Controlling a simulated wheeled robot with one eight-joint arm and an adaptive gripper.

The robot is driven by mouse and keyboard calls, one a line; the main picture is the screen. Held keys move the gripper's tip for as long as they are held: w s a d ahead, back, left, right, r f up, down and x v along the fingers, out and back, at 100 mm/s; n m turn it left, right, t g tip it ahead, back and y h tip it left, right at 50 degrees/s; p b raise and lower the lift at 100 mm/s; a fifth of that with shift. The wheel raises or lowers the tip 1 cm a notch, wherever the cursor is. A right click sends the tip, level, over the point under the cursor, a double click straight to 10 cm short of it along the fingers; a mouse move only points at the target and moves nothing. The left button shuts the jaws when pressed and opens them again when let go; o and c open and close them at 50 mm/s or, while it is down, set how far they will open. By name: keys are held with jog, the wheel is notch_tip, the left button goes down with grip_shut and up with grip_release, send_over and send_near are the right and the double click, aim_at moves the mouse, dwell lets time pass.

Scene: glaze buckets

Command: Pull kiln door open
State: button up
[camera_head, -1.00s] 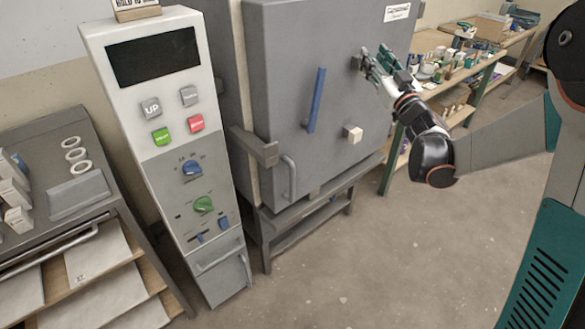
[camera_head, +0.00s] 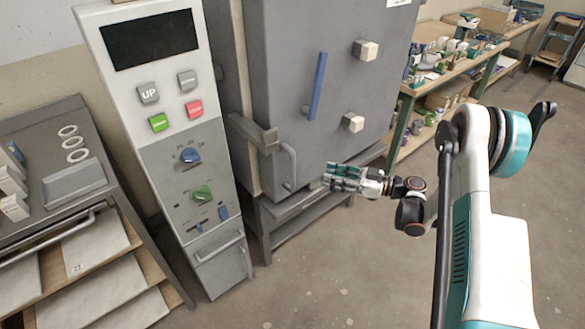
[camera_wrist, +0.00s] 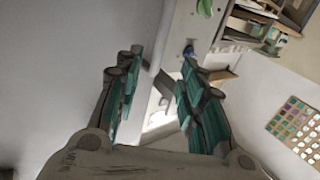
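The kiln door (camera_head: 285,85) is a large grey panel, upright and seemingly closed against the kiln body. A blue bar (camera_head: 317,88) is fixed to its face. A grey loop handle (camera_head: 290,163) and a latch bracket (camera_head: 255,135) sit at its lower left edge. My gripper (camera_head: 328,180) is near the door's bottom edge, to the right of the loop handle and apart from it. In the wrist view its teal-padded fingers (camera_wrist: 158,88) are spread. A pale grey surface, probably the door (camera_wrist: 60,60), fills that view's left side.
A control panel (camera_head: 190,140) with buttons and knobs stands left of the kiln. Two pale blocks (camera_head: 366,50) (camera_head: 354,122) project from the door's face. A cluttered workbench (camera_head: 455,68) stands behind right. The floor (camera_head: 370,270) in front is clear.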

aim_at(292, 167)
jog(key=b+x, duration=0.3)
jog(key=x, duration=1)
jog(key=shift+a+b, duration=0.3)
jog(key=shift+a, duration=0.05)
grip_shut()
